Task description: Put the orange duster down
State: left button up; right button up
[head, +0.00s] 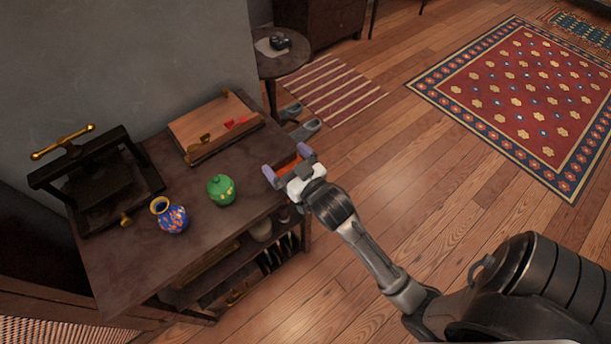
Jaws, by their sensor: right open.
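The orange duster (287,163) shows as a small orange-red patch at the right end of the dark table (215,240). It is partly hidden by my right gripper (285,163). My right gripper is open, with its two purple-grey fingers on either side of the duster. The duster appears to lie at the tabletop, but I cannot tell whether it touches the surface or the fingers. My left gripper is not in view.
A green lidded pot (221,190) and a blue patterned vase (171,216) stand on the table. A black press (95,180) is at the left and a wooden board (215,122) at the back. A round side table (285,62) stands behind.

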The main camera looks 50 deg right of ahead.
jog(key=s+a+p, duration=0.2)
jog(key=s, duration=0.8)
jog(key=s+a+f+n+g+y, duration=0.1)
jog(key=s+a+f+n+g, duration=0.1)
jog(key=s+f+g, duration=0.4)
jog(key=s+a+f+n+g+y, duration=0.2)
jog(key=s+a+f+g, duration=0.3)
jog(key=s+g, duration=0.3)
jog(key=shift+s+f, duration=0.9)
jog(key=shift+s, duration=0.05)
